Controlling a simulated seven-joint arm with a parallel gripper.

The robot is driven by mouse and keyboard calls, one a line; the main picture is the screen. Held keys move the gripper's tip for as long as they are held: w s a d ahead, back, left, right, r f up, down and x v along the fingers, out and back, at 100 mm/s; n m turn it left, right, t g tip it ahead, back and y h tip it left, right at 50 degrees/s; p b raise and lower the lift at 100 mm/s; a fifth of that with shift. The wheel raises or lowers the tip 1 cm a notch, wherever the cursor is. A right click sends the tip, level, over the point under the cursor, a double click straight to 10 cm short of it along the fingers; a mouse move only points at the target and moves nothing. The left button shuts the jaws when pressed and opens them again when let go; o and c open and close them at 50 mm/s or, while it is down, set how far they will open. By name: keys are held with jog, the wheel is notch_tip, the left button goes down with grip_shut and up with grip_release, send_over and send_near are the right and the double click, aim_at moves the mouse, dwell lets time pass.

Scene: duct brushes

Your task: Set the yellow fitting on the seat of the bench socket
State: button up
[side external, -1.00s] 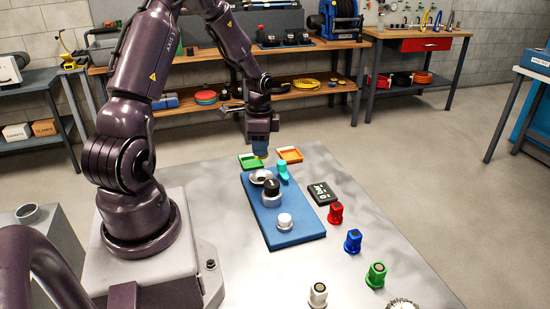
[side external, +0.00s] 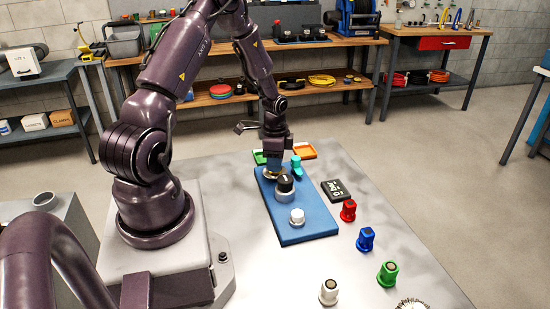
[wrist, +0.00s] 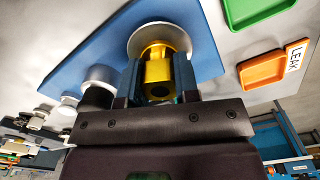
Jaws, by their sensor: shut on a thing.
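The yellow fitting (wrist: 158,70) is between the two fingers of my gripper (wrist: 158,84) in the wrist view, with its wide flange toward the board. My gripper is shut on it. Beyond the flange is a pale round dish, which I take as the bench socket (wrist: 147,32), on the blue board (wrist: 195,22). In the side view my gripper (side external: 272,169) is low over that socket (side external: 266,175) at the board's far end. The fitting is mostly hidden there. I cannot tell whether it touches the seat.
A black-topped grey fixture (side external: 285,186) and a white-capped one (side external: 297,216) stand on the board, with a teal piece (side external: 296,163) close right of my gripper. Green (wrist: 255,10) and orange (wrist: 262,70) trays lie beyond. Red (side external: 348,210), blue (side external: 365,239) and green (side external: 387,274) fittings stand at right.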

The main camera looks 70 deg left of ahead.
jog(key=shift+f, duration=0.6)
dwell(0.3)
jog(key=o, duration=1)
notch_tip(320, 180, up, 13)
jog(key=s+d+r+n+t, duration=0.1)
jog(key=s+d+r+t, duration=0.1)
jog(key=d+r, duration=0.4)
jog(key=s+d+r+n+t, duration=0.1)
jog(key=s+d+r+n, duration=0.1)
jog(key=d+r, duration=0.4)
jog(key=s+d+r+n+t, duration=0.1)
jog(key=s+d+r, duration=0.3)
jog(key=d, duration=1)
jog(key=shift+s+d+r+n+t, duration=0.15)
jog(key=shift+r+t, duration=0.25)
jog(key=shift+r, duration=0.3)
jog(key=shift+s+d+r+n+t, duration=0.15)
jog(key=shift+r+t, duration=0.25)
jog(key=shift+r, duration=0.3)
